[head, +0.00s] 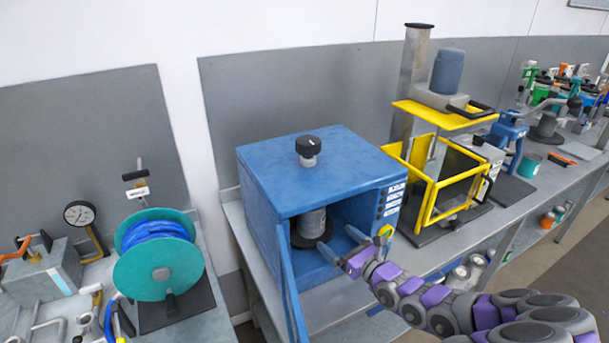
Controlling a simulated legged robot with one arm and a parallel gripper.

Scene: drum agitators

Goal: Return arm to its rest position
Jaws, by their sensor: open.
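My arm reaches in from the lower right toward the blue cabinet (315,170). My gripper (338,243) is open, with its two blue-grey fingers at the cabinet's front opening. A grey can (312,221) stands upright inside the cabinet on a dark round base. The fingers are in front of the can and to its right, and nothing shows between them. The cabinet's door (290,300) is swung open toward me at the left. A black knob (309,146) sits on top.
A yellow-framed machine (440,190) stands close on the right. A teal reel with blue hose (158,257) stands on a separate bench at left. Cans (458,275) sit on a shelf below the bench. Floor (575,270) is open at right.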

